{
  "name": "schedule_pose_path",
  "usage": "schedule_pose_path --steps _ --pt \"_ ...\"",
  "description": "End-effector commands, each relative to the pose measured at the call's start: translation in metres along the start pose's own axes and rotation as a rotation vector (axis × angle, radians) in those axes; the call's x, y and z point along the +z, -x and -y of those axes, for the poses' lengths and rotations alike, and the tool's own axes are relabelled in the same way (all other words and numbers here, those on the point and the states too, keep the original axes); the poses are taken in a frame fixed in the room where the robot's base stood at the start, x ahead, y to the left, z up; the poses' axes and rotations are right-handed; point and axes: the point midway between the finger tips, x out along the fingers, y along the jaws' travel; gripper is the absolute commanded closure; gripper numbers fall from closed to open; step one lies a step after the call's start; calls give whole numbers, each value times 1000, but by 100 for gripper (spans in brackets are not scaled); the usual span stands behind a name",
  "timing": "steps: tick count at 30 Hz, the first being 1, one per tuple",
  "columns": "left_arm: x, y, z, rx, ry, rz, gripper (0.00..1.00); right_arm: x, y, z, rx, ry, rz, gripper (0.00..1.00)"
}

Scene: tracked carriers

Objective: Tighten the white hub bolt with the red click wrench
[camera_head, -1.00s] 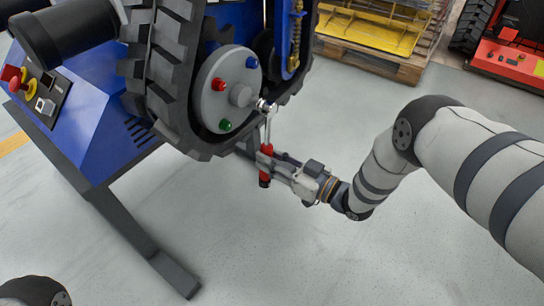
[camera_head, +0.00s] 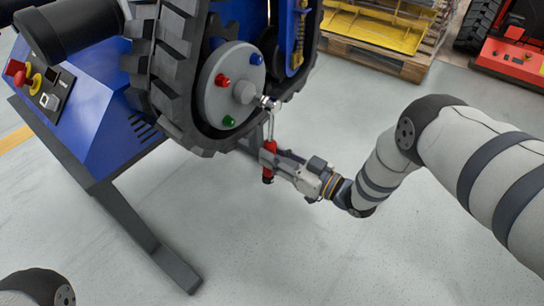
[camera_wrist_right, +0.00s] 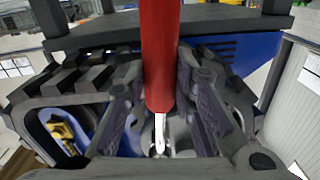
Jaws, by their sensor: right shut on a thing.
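The red click wrench (camera_head: 268,175) hangs nearly upright, red handle down and metal shaft up. My right gripper (camera_head: 271,158) is shut on its handle, from the right. The wrench's metal head is up at the right edge of the grey round hub (camera_head: 220,101), where the white bolt would be hidden behind it; I cannot tell how fully it is seated. A red bolt (camera_head: 222,80), a blue bolt (camera_head: 257,59) and a green bolt (camera_head: 229,121) show on the hub. In the right wrist view the red handle (camera_wrist_right: 160,50) runs between the dark fingers. My left gripper is out of view.
The hub sits inside a black rubber track (camera_head: 165,90) on a blue carrier with a dark stand leg (camera_head: 150,240). A wooden pallet with yellow parts (camera_head: 375,58) and a red machine (camera_head: 510,60) stand behind. The floor below the wrench is clear.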

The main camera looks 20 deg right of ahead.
Motion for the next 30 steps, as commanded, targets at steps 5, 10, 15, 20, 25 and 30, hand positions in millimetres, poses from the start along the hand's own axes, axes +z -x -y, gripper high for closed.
schedule_pose_path --steps 5,10,15,20,25,30 --pt "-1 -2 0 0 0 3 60 -1 0 -10 0 74 -2 100" --pt "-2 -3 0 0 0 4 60 -2 0 -16 -1 115 -2 100" --pt "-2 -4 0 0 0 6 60 -3 0 -25 -1 184 -1 100" --pt "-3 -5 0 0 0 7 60 -5 0 -30 -1 225 0 100" --pt "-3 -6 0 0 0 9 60 -7 0 -38 -2 289 1 100" --pt "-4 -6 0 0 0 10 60 -9 0 -44 -2 338 1 100"
